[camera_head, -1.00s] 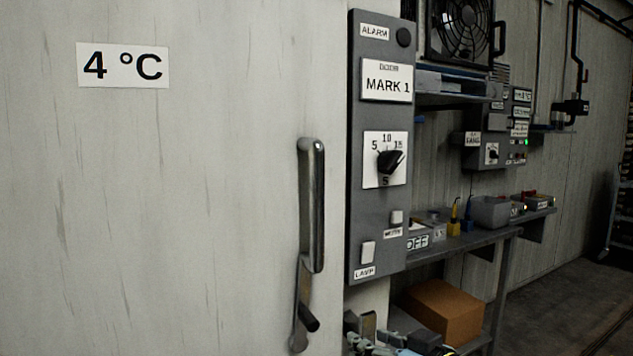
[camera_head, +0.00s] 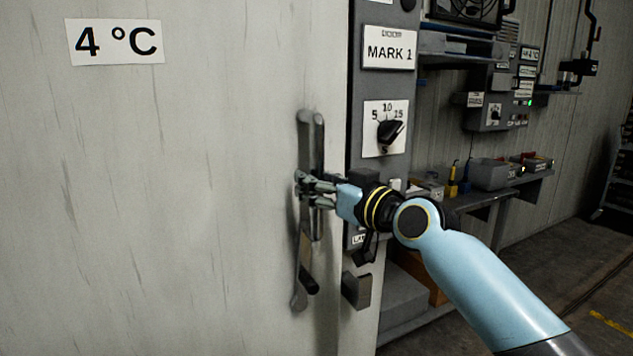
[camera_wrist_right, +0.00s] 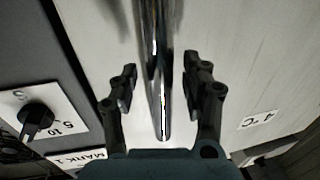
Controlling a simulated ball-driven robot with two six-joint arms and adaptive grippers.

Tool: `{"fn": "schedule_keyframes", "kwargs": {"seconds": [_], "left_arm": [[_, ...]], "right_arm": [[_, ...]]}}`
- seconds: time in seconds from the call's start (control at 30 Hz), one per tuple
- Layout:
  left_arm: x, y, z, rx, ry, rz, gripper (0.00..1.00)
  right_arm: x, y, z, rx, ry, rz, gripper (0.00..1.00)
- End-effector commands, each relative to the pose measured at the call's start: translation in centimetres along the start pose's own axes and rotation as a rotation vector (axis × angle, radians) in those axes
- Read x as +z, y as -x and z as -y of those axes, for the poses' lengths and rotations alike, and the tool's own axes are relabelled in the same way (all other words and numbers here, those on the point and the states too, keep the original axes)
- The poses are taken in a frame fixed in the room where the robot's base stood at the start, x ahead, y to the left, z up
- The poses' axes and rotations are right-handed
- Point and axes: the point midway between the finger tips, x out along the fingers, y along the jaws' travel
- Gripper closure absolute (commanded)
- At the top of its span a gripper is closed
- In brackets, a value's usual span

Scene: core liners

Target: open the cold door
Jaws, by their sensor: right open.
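The cold door (camera_head: 180,200) is a pale, streaked panel with a "4 °C" label, and it looks shut. Its upright metal handle (camera_head: 311,128) is at the door's right side, with a lever (camera_head: 302,270) below it. My right gripper (camera_head: 303,187) is at the middle of the handle. In the right wrist view the handle (camera_wrist_right: 159,70) runs between the two open fingers of my right gripper (camera_wrist_right: 160,88), with a visible gap on each side. Part of the handle is hidden behind the gripper in the head view. My left gripper is not in view.
A grey control panel (camera_head: 387,82) with a dial (camera_head: 389,131) stands just right of the handle, close to my right wrist. A workbench (camera_head: 480,197) with boxes is further right. The floor (camera_head: 560,270) at the lower right is largely clear.

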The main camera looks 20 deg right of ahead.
Motion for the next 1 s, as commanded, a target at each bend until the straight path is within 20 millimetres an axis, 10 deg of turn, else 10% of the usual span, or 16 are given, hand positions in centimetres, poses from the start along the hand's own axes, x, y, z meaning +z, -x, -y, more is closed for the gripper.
{"fn": "schedule_keyframes", "kwargs": {"seconds": [0.37,0.73,1.0], "left_arm": [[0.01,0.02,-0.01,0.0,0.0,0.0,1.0],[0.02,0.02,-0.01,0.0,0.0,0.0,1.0],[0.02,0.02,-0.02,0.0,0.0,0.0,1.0]], "right_arm": [[0.0,-0.81,0.02,-0.001,0.0,0.0,0.52],[0.0,-0.79,0.01,0.0,0.0,0.0,0.99],[0.01,-0.78,0.01,0.0,0.0,0.0,1.0]]}}
